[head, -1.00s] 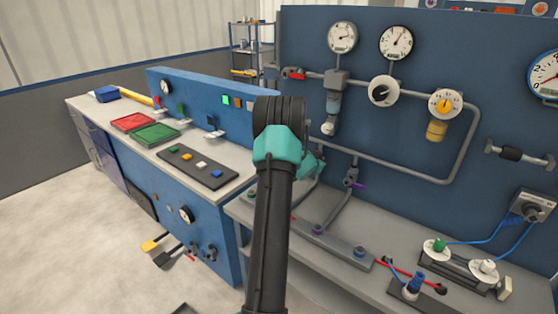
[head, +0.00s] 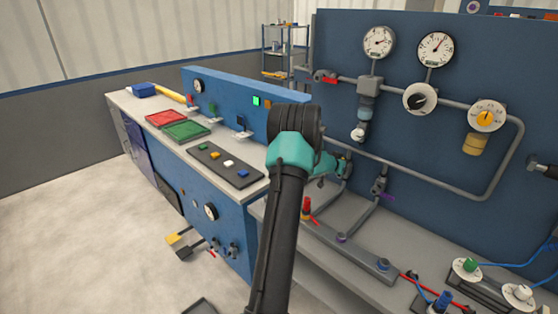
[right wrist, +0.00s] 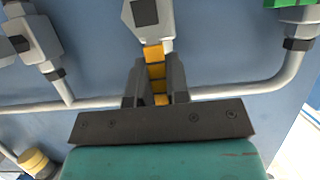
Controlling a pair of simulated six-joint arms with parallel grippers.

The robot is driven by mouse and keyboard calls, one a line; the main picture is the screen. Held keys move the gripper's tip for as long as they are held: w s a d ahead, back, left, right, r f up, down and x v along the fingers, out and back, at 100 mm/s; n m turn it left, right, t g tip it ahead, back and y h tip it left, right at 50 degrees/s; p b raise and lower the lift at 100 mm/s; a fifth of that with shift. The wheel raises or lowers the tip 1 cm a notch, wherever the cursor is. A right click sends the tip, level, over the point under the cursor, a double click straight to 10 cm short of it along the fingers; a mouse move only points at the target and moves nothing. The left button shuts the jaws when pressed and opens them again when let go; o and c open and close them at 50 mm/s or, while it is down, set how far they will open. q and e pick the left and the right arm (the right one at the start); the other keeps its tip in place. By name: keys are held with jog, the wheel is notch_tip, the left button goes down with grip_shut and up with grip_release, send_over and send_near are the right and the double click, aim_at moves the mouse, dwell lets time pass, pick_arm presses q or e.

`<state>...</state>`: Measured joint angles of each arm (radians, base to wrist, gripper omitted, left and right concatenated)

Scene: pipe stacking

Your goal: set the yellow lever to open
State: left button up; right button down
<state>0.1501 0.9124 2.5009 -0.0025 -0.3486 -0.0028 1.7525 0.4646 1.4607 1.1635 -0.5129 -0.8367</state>
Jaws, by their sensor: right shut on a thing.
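The yellow lever (right wrist: 155,70) shows in the right wrist view as a short yellow bar below a grey valve body (right wrist: 148,14). My right gripper (right wrist: 155,76) is shut on it, with one dark finger on each side. The fingers hide part of the lever. In the head view my right arm comes up from the bottom, and its gripper (head: 338,166) reaches right to the pipework at the blue panel. The lever is too small and covered there to read its angle. My left gripper is not in view.
Grey pipes (head: 430,176) run along the blue wall panel behind the gripper. A purple-handled valve (head: 380,186) and a red-handled valve (head: 307,207) stand nearby. In the right wrist view a green part (right wrist: 295,12) is at upper right. A workbench with trays (head: 187,131) is left.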

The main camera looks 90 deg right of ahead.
jog(key=c, duration=1.1)
grip_release()
jog(key=shift+w+a, duration=0.1)
jog(key=v, duration=1.7)
jog(key=shift+w, duration=0.1)
